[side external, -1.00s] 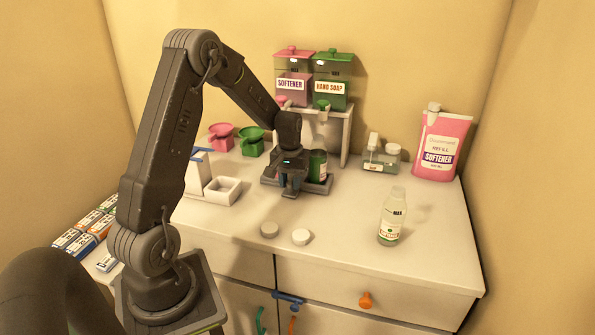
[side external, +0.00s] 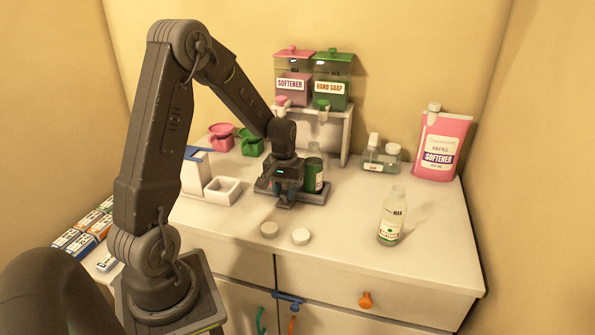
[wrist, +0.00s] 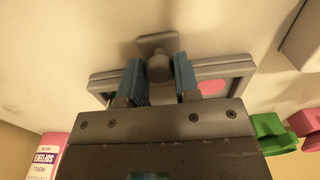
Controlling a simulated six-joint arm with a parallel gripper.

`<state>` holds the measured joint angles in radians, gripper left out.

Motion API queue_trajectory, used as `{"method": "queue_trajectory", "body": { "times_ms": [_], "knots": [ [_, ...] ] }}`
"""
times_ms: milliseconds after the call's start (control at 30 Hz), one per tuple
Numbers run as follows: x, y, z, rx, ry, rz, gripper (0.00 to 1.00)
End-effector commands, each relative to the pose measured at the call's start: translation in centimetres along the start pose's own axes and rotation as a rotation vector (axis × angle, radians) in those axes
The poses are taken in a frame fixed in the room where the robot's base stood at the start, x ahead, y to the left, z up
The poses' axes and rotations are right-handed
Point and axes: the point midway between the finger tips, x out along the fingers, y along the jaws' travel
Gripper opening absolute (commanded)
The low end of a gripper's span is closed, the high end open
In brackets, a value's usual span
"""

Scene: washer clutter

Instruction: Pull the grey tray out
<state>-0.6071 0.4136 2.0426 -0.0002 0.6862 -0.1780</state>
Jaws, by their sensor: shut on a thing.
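The grey tray (side external: 321,194) lies on the counter in front of the dispenser stand. A bottle with green contents (side external: 314,172) stands upright on its right part. My gripper (side external: 285,201) is at the tray's front edge. In the wrist view the blue fingers of my gripper (wrist: 159,72) are shut on the tray's grey knob-like handle (wrist: 158,66). The tray's rim (wrist: 238,63) shows on both sides of the fingers. A pink patch shows inside the tray there. My gripper hides the tray's left part in the side view.
The dispenser stand (side external: 346,135) holds a pink softener and a green hand soap dispenser behind the tray. A small white box (side external: 222,190) is close on the left.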

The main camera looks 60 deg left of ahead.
Motion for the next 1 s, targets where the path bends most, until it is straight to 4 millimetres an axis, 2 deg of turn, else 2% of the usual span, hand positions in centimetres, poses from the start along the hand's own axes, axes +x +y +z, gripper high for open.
{"method": "queue_trajectory", "body": {
  "times_ms": [500, 867, 900, 1000],
  "knots": [
    [-0.2, 0.1, 2.3, 0.0, 0.005, 0.002, 0.12],
    [-0.2, 0.1, 2.6, 0.0, 0.005, 0.002, 0.12],
    [-0.2, 0.1, 2.6, 0.0, 0.005, 0.002, 0.31],
    [-0.1, 0.1, 2.6, 0.0, 0.004, 0.002, 0.41]
  ]
}}
